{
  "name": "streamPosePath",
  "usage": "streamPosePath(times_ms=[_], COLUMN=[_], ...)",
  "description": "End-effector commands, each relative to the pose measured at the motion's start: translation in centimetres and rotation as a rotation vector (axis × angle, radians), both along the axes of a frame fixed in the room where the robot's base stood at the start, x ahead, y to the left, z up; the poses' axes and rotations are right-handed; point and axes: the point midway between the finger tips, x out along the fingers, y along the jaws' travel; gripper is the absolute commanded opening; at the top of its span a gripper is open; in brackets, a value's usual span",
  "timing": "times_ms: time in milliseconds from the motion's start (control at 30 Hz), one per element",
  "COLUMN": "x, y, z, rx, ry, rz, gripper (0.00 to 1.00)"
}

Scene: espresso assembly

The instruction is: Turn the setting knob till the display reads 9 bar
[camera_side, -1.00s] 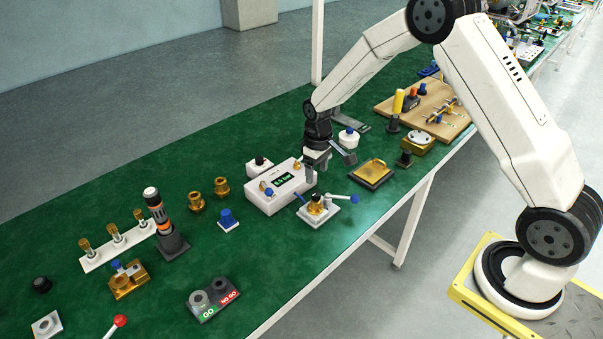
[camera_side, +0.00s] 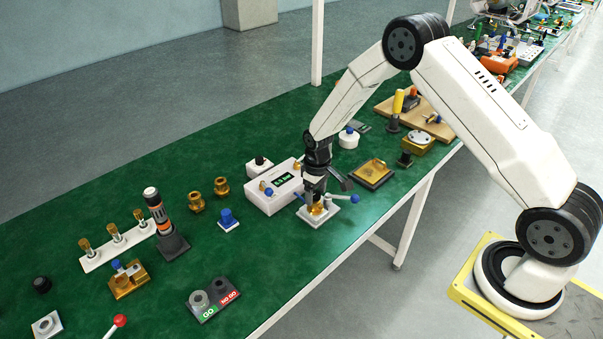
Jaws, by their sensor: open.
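The white display box (camera_side: 268,200) stands on the green table, with a small dark display (camera_side: 284,179) in green characters too small to read surely. In front of the box's right end is a white plate (camera_side: 334,216) with a brass fixture (camera_side: 320,209) and blue-tipped levers (camera_side: 354,198). My gripper (camera_side: 314,198) points down right over this fixture, with its jaws open around or just above its top. The fingers hide that top, so contact cannot be told. Which part is the setting knob is not clear.
A dark tray with a brass plate (camera_side: 374,172) lies close to the right. A blue-topped part (camera_side: 228,219) sits left of the box. The table in front of the fixture is clear.

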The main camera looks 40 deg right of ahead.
Motion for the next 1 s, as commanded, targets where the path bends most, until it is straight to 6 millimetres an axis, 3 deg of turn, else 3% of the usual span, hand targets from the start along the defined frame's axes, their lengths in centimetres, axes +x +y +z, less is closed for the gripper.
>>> streamPosePath(times_ms=[200,433,467,1000], x=[0.01,0.01,0.01,0.04], y=[0.0,0.0,-0.01,0.02], z=[0.0,0.01,0.02,0.05], rx=[0.0,0.0,0.0,0.0], ry=[0.0,0.0,0.0,-0.001], rz=[0.0,0.0,0.0,-0.037], gripper=[0.76,0.03,0.0,0.0])
